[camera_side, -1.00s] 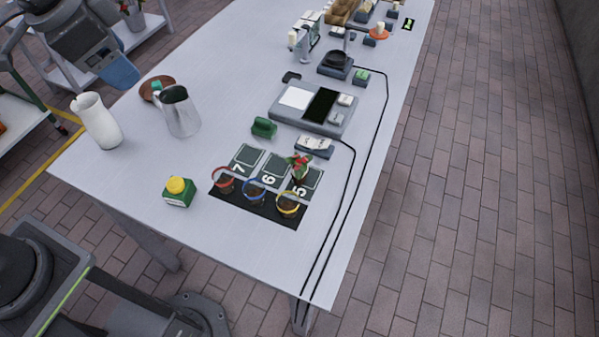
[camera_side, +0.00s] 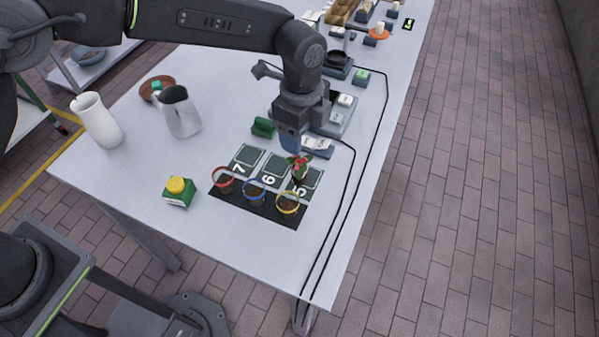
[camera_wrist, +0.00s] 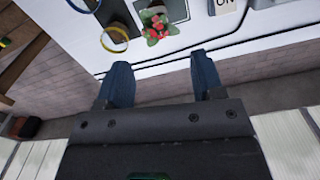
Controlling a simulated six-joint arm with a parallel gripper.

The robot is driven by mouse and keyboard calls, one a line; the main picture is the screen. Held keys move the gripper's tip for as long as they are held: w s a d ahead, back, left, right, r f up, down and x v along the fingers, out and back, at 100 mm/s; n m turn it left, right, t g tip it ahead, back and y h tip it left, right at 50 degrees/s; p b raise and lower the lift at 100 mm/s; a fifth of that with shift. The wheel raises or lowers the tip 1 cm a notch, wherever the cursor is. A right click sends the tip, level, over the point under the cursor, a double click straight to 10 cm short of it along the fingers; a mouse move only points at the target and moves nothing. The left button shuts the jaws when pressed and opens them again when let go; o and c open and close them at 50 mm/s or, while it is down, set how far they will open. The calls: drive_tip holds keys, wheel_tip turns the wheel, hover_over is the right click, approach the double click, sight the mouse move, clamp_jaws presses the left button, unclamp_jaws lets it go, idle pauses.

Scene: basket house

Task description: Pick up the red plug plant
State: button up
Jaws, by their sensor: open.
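The red plug plant (camera_side: 299,167), with green leaves and red parts, stands on the square numbered 5 on the table. In the wrist view the plant (camera_wrist: 158,30) is at the top, beyond my fingertips and a little left of the gap's middle. My gripper (camera_side: 291,140) is above the table, just behind the plant in the side view. In the wrist view my gripper (camera_wrist: 160,70) has its two blue fingers apart, with nothing between them.
Red, blue and yellow rings (camera_side: 288,203) sit on a black strip in front of the numbered squares. A green box with a yellow top (camera_side: 178,191), a metal pitcher (camera_side: 180,115) and a white vase (camera_side: 97,121) stand left. A cable (camera_side: 343,215) runs along the right edge.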

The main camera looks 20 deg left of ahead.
sight(298, 161)
wheel_tip(298, 161, down, 7)
drive_tip(key=shift+r, duration=0.2)
drive_tip(key=shift+s+a+f, duration=0.1)
drive_tip(key=shift+a+f, duration=0.05)
drive_tip(key=shift+f, duration=1.2)
drive_tip(key=shift+s+a+f, duration=0.1)
drive_tip(key=shift+a+f, duration=0.05)
drive_tip(key=shift+f, duration=1.15)
drive_tip(key=c, duration=1)
drive_tip(key=shift+w+r, duration=0.1)
drive_tip(key=shift+r, duration=0.05)
